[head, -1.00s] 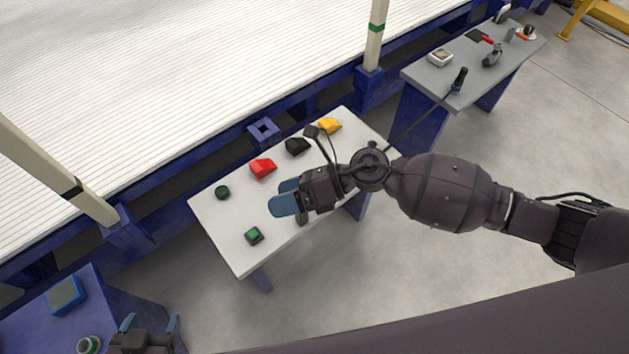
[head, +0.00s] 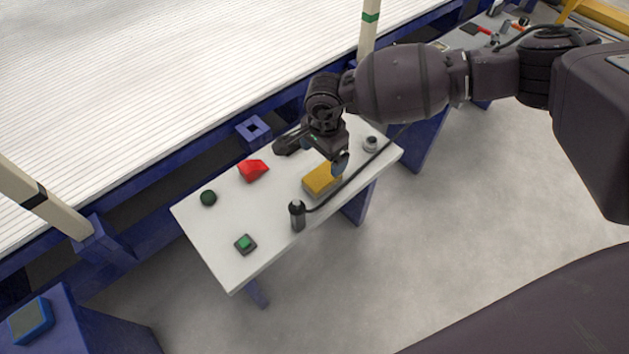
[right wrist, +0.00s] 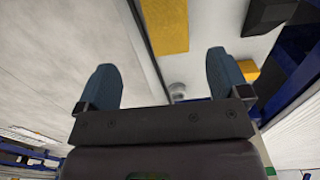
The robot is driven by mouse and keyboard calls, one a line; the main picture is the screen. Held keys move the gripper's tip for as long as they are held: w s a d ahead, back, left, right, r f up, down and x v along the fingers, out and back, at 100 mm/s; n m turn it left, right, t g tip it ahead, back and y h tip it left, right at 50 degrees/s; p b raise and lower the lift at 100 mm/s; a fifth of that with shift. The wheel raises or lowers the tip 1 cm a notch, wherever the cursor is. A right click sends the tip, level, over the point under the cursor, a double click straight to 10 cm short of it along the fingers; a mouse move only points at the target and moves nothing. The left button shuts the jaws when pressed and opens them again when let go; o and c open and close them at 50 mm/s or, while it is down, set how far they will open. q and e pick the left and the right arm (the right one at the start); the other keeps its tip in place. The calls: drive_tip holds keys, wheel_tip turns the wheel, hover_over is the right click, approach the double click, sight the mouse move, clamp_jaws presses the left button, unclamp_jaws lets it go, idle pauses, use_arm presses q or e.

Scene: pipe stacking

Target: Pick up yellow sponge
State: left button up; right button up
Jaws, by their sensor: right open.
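The yellow sponge (head: 318,181) lies flat on the white table, near its front edge. My right gripper (head: 339,163) is just above it at its right end in the head view, pointing down. In the right wrist view the sponge (right wrist: 167,24) shows ahead of the open fingertips (right wrist: 162,58), roughly between them in the picture. Nothing is between the fingers. One finger is mostly hidden in the head view. My left gripper is out of view.
The white table (head: 215,235) also holds a red block (head: 253,170), a dark green round piece (head: 208,198), a green button box (head: 245,243), an upright black tool with a cable (head: 297,216) and a grey round item (head: 370,143). A second yellow piece (right wrist: 248,70) shows in the wrist view.

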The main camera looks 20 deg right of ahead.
sight(322, 175)
drive_tip(key=shift+d+f, duration=0.1)
drive_tip(key=shift+f, duration=0.5)
wheel_tip(322, 175, down, 4)
drive_tip(key=shift+r+b, duration=0.1)
drive_tip(key=shift+b, duration=0.75)
drive_tip(key=shift+w+f, duration=0.15)
drive_tip(key=shift+f, duration=0.4)
drive_tip(key=shift+f+b, duration=0.35)
drive_tip(key=shift+b, duration=0.05)
drive_tip(key=f, duration=0.1)
drive_tip(key=f+b, duration=0.2)
drive_tip(key=f, duration=0.1)
drive_tip(key=shift+w+d, duration=0.15)
drive_tip(key=shift+w, duration=0.2)
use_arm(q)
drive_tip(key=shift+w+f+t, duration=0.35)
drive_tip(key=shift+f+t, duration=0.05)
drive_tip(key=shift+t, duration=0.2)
use_arm(e)
drive_tip(key=shift+w, duration=0.1)
drive_tip(key=shift+r, duration=0.1)
drive_tip(key=shift+c, duration=0.4)
